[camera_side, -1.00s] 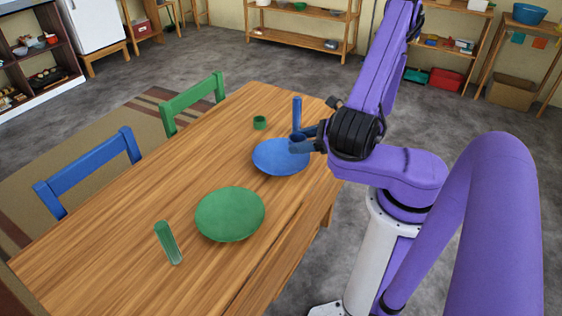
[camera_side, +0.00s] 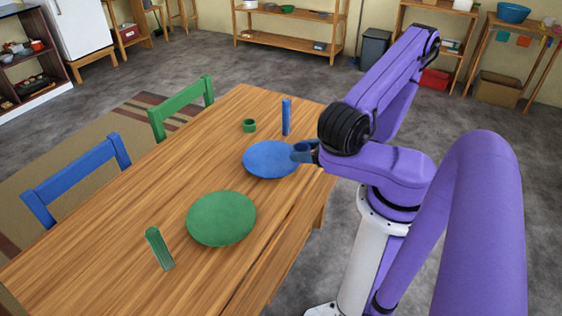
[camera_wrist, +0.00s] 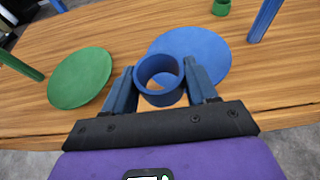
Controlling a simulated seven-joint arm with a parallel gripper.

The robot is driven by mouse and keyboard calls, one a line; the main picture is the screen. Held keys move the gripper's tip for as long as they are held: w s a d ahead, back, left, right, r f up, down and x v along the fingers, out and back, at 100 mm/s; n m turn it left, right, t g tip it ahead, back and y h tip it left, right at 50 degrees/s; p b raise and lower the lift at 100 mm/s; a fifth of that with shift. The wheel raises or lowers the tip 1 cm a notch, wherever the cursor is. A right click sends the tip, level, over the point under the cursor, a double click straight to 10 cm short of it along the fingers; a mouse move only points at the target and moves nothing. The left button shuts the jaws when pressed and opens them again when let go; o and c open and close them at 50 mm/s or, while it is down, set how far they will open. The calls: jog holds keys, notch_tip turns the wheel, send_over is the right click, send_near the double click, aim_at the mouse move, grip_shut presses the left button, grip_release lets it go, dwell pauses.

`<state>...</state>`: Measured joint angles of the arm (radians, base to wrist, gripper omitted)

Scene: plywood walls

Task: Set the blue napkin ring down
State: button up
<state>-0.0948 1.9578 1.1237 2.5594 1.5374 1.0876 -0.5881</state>
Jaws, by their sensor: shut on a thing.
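The blue napkin ring (camera_wrist: 163,99) is gripped between the two blue fingers of my gripper (camera_wrist: 160,78), its opening facing the wrist camera. In the side view, my gripper (camera_side: 303,151) holds the ring at the right edge of the blue plate (camera_side: 268,161). In the wrist view, the ring overlaps the near edge of the blue plate (camera_wrist: 208,54), with wood showing through the ring's opening. I cannot tell the ring's exact height; it looks held above the surface. The fingers partly hide the ring in the side view.
A green plate (camera_side: 221,218) and green stick (camera_side: 160,249) are nearer. Bare wooden table (camera_side: 110,235) lies left of the plates; two chairs line the far side.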

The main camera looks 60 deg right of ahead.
jog(key=shift+w+d+f, duration=0.3)
jog(key=shift+w, duration=0.3)
jog(key=shift+w+d+f, duration=0.3)
jog(key=shift+w+f, duration=0.05)
jog(key=shift+w, duration=0.25)
jog(key=shift+w+d+f, duration=0.3)
jog(key=shift+w, duration=0.3)
send_over(282, 167)
notch_tip(282, 167, down, 7)
jog(key=shift+s+a+r, duration=0.15)
jog(key=shift+r, duration=0.05)
jog(key=shift+f, duration=1.65)
jog(key=o, duration=1.1)
jog(key=shift+f, duration=0.15)
